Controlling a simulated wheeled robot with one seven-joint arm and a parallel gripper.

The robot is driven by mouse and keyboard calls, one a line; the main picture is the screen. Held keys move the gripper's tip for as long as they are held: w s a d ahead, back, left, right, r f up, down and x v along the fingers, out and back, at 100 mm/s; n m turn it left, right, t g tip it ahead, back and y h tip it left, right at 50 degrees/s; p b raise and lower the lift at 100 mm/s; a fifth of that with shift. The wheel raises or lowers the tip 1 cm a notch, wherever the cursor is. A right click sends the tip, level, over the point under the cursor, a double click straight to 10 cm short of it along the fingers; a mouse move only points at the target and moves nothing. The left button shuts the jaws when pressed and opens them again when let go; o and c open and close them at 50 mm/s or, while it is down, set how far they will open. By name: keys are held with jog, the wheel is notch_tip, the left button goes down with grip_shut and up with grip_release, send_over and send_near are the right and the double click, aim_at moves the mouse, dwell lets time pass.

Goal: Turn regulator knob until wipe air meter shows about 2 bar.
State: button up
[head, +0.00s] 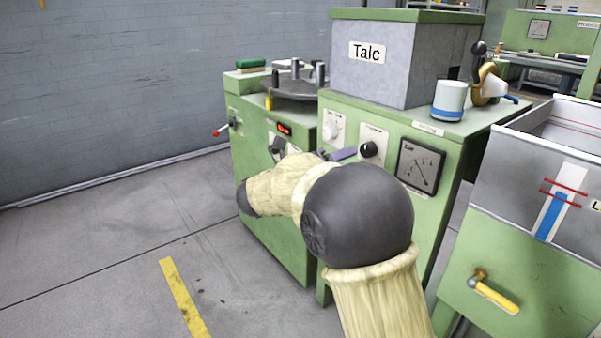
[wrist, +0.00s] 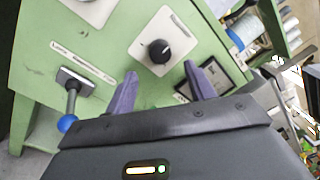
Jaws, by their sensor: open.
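The regulator knob (head: 368,149) is a small black round knob on a white plate on the green machine front. It also shows in the wrist view (wrist: 159,51), with a pale mark on its face. My gripper (wrist: 163,78) is open, its two purple fingers apart, pointing at the panel, with the knob beyond and between them, not gripped. In the head view one purple finger (head: 343,154) shows left of the knob. The square, black-framed meter (head: 420,165) is right of the knob. Its needle points to the lower right; its scale is too small to read. In the wrist view a finger partly hides it.
A lever with a blue ball (wrist: 68,123) juts out at lower left in the wrist view. A grey Talc box (head: 372,62) and a white-blue cup (head: 450,100) stand on top. The floor at left is clear.

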jog(key=p+v, duration=0.3)
jog(key=v, duration=0.8)
jog(key=shift+s+a, duration=0.25)
